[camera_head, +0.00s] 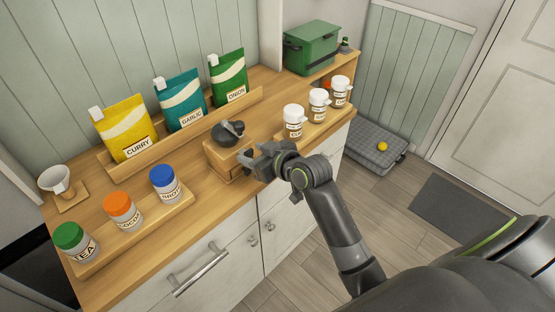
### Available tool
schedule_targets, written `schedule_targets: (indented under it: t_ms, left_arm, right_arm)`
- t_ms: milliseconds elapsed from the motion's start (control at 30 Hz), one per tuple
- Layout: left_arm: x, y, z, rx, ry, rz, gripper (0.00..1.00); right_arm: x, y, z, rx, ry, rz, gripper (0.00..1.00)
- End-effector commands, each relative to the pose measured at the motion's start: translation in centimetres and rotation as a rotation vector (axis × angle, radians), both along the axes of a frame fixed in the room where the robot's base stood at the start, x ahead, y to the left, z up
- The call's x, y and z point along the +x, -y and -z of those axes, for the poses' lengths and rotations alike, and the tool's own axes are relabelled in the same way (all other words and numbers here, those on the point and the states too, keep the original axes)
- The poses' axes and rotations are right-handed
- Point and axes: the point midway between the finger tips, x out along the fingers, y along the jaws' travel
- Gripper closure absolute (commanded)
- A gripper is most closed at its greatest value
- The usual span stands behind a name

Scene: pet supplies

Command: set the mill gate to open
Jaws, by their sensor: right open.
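The mill (217,156) is a wooden box with a dark rounded top and a dark crank or knob, standing on the counter near its front edge. Its gate is too small to make out, so I cannot tell its setting. My right gripper (246,160) is open at the right side of the mill, with its fingers close to the box. I cannot tell whether they touch it. The gripper hides part of the mill's right side. My left gripper is not in view.
Curry (124,130), garlic (183,99) and onion (228,78) pouches stand on a wooden rack behind the mill. Lidded jars (123,213) stand at front left, white-lidded jars (293,122) at right.

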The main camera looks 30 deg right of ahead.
Motion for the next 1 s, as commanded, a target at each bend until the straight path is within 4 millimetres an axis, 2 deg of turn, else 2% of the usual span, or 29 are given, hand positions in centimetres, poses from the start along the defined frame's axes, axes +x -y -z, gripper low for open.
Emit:
schedule_targets:
  t_ms: [167,700,1000]
  left_arm:
    - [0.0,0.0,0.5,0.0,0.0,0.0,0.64]
    - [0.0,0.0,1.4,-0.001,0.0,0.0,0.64]
    - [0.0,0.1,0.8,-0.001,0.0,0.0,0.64]
  right_arm:
    - [-2.2,0.8,-0.8,-0.003,0.002,0.0,0.53]
    - [-11.2,4.1,-4.8,-0.007,0.0,0.0,0.53]
    - [-14.2,5.2,-6.2,-0.003,-0.001,0.0,0.53]
